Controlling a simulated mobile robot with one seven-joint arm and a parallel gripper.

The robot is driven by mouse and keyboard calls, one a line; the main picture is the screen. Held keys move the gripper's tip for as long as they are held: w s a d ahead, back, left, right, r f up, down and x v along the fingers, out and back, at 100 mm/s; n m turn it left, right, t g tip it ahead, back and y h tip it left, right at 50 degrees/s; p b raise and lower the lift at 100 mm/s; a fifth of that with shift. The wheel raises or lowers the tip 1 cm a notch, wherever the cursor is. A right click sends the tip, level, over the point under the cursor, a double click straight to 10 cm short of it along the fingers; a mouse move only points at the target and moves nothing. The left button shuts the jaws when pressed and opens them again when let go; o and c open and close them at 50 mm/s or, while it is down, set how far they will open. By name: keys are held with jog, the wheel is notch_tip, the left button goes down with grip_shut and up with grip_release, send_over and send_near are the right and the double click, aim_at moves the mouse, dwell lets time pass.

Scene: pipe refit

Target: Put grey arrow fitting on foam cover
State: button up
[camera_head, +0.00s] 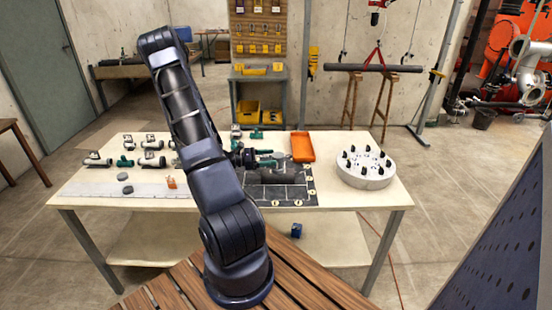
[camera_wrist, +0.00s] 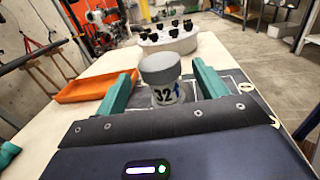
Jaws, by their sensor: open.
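My gripper (camera_wrist: 164,84) is open, with one teal finger on each side of the fitting and visible gaps. In the head view my gripper (camera_head: 268,160) is over the back part of the table, and the fitting is hard to make out there. A dark mat with white outlines (camera_head: 285,194) lies just in front of it, with dark grey blocks at its back. I cannot tell which part is the foam cover.
An orange tray (camera_head: 302,147) lies behind the mat. A round white stand with several black knobs (camera_head: 365,180) is at the table's right. Several pipe fittings (camera_head: 150,160) and two grey discs (camera_head: 123,177) are on the left. The table's front right is clear.

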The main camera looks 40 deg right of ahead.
jog(key=v, duration=0.8)
jog(key=s+a+r+m+t+y, duration=0.3)
jog(key=a+r+t+y, duration=0.1)
jog(key=a+r, duration=0.6)
jog(key=s+a+r+m+t+y, duration=0.4)
jog(key=a+r, duration=0.6)
jog(key=a, duration=0.3)
jog(key=s+a+r+m+t+y, duration=0.3)
jog(key=a+r+t+y, duration=0.3)
jog(key=a+r, duration=0.3)
jog(key=s+a+t, duration=0.1)
jog(key=a, duration=0.1)
jog(key=shift+a+r+m, duration=0.3)
jog(key=shift+r, duration=0.1)
